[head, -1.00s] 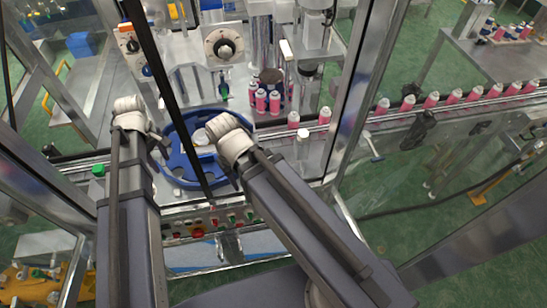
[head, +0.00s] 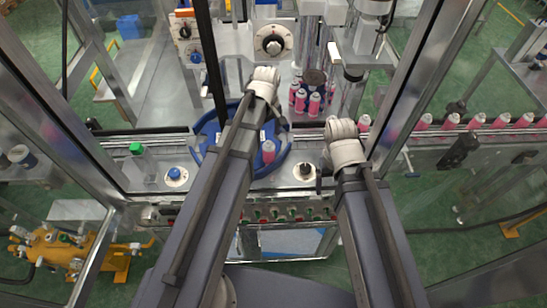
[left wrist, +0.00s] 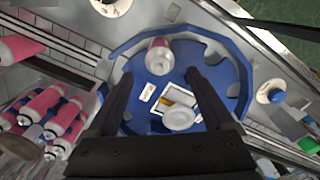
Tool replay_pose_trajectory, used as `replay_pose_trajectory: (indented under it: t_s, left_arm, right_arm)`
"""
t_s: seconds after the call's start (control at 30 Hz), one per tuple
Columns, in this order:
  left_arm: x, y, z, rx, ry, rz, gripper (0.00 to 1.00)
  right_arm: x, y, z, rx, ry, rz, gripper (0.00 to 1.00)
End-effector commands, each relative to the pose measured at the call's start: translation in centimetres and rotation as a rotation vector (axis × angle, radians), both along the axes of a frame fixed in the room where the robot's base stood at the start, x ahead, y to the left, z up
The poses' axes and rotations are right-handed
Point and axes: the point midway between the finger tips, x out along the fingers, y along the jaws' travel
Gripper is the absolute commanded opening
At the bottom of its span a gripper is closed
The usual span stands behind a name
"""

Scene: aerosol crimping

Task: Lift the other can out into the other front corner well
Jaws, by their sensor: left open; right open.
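A pink can with a pale top (head: 268,152) stands in the right part of the round blue tray (head: 205,140); it also shows in the left wrist view (left wrist: 159,57). My left gripper (head: 272,108) is over the tray's back edge, and my left arm hides part of the tray. In the left wrist view its two dark fingers (left wrist: 160,76) are apart, with the can beyond their tips and nothing between them. My right gripper (head: 328,165) is open to the right of the tray, its fingertips hard to make out. A pale round piece (left wrist: 178,118) lies in the tray's middle.
Several pink cans (head: 300,98) stand behind the tray. More line the conveyor (head: 475,121) at right. Metal frame posts (head: 425,80) flank the station.

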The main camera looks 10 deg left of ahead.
Motion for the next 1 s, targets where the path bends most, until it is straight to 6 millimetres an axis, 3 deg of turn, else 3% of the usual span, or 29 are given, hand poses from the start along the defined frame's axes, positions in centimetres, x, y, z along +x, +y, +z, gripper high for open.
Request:
replay_pose_trajectory:
  t_s: [0.17,0.47,0.83,1.0]
  left_arm:
    - [0.0,0.0,-2.1,0.0,0.0,0.0,0.9]
    - [-0.1,-0.1,-2.6,0.0,0.0,0.0,0.9]
    - [-0.3,-0.5,-6.9,0.0,0.0,0.0,0.9]
    - [-0.3,-0.5,-7.4,0.0,0.0,0.0,0.9]
  right_arm:
    - [0.0,0.0,-2.1,0.0,-0.001,0.001,0.89]
    - [0.0,0.0,-2.6,-0.001,-0.001,0.002,0.89]
    - [0.0,0.0,-6.9,-0.001,0.0,0.011,0.89]
    - [0.0,0.0,-7.4,-0.002,0.0,0.014,0.89]
